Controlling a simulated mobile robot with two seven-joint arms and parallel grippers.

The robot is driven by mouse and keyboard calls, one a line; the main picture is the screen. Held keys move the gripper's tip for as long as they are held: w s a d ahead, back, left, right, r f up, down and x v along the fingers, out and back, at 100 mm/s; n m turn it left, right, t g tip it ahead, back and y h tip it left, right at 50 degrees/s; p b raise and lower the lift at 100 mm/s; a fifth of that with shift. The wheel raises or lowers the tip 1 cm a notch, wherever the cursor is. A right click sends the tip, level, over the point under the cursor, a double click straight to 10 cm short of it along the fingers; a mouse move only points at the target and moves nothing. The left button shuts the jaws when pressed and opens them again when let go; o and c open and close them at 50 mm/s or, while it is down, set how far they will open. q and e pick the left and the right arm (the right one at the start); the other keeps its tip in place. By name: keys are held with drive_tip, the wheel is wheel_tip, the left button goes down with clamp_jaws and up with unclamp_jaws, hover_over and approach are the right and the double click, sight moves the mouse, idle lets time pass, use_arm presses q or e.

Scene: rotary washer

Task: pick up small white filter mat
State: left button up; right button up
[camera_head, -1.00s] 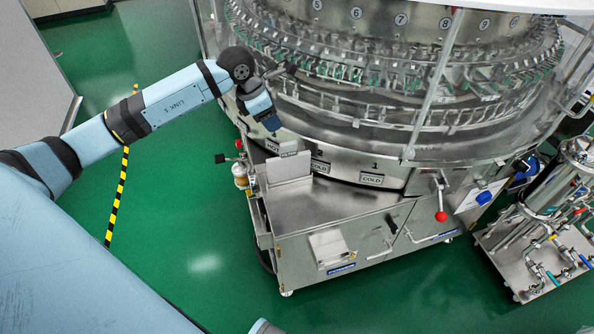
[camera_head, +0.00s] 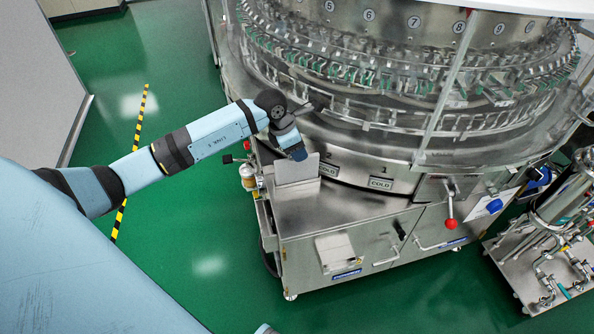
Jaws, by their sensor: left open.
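I cannot make out a small white filter mat in the head view. My left gripper (camera_head: 297,152) hangs at the end of the blue arm from the left. It is open, and nothing shows in it. Its tip appears just over the top edge of an upright metal plate (camera_head: 296,172) at the back left of the washer's steel counter (camera_head: 345,211). I cannot tell whether it touches the plate. My right gripper is not in view.
The round washer (camera_head: 400,75) with its clear guard fills the upper right. A red-knobbed lever (camera_head: 450,224) and a small box (camera_head: 335,250) are on the cabinet front. A pipe cart (camera_head: 550,235) stands at right. The counter looks bare.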

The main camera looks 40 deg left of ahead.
use_arm(q)
drive_tip(key=shift+r, duration=0.1)
clamp_jaws()
drive_tip(key=shift+r, duration=0.1)
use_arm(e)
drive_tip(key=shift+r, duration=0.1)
use_arm(q)
drive_tip(key=shift+r, duration=0.65)
wheel_tip(320, 180, up, 5)
drive_tip(key=shift+r+p, duration=0.1)
drive_tip(key=shift+p, duration=0.35)
drive_tip(key=s+a, duration=1.2)
drive_tip(key=s, duration=0.2)
wheel_tip(320, 180, up, 9)
drive_tip(key=p, duration=0.6)
drive_tip(key=shift+w+d+r, duration=0.15)
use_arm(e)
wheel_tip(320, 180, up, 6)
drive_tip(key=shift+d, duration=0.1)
